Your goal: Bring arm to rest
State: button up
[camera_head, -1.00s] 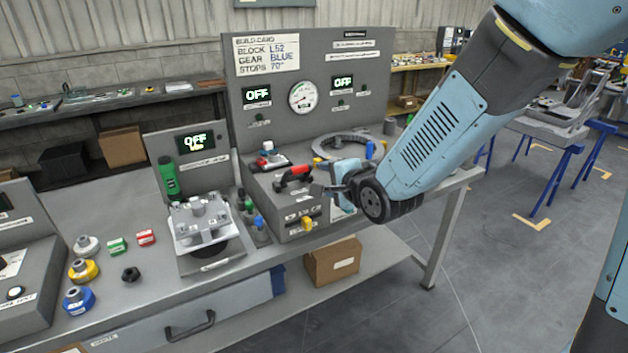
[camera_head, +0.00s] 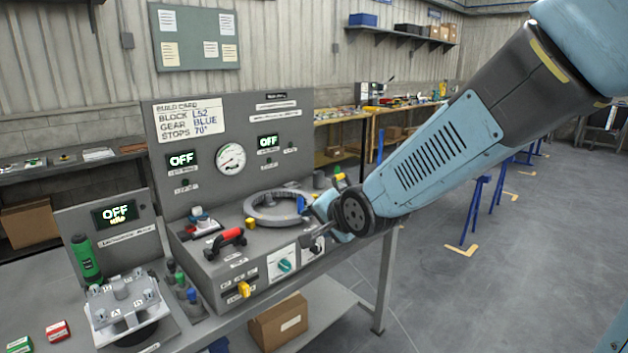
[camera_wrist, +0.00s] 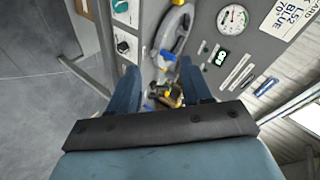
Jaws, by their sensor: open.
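My arm reaches in from the upper right in the head view. My gripper (camera_head: 318,232) is at its lower end, near the front right corner of the grey test bench unit (camera_head: 222,275). In the wrist view my gripper (camera_wrist: 160,84) shows two blue fingers spread apart with nothing held between them. A grey ring fixture (camera_head: 262,219) lies on the unit just left of and behind the gripper. The ring (camera_wrist: 178,35) also shows beyond the fingers in the wrist view. I cannot tell the exact gap between gripper and unit.
A red-handled tool (camera_head: 226,241) lies on the unit. A yellow knob (camera_head: 243,290) and a teal knob (camera_head: 284,265) are on its front. A cardboard box (camera_head: 279,322) sits on the lower shelf.

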jog(key=s+d+r+n+h, duration=0.2)
jog(key=s+d+r+h, duration=0.1)
jog(key=d, duration=0.7)
jog(key=s+d+r+n+g+h, duration=0.1)
jog(key=s+d+r+n+g, duration=0.1)
jog(key=s+d, duration=0.5)
jog(key=s+d+r+n+g+h, duration=0.1)
jog(key=s+d+r+n+g, duration=0.1)
jog(key=s+d, duration=0.4)
jog(key=shift+s+d+r+n+h, duration=0.2)
jog(key=shift+s+d+n+h, duration=0.15)
jog(key=shift+s, duration=0.85)
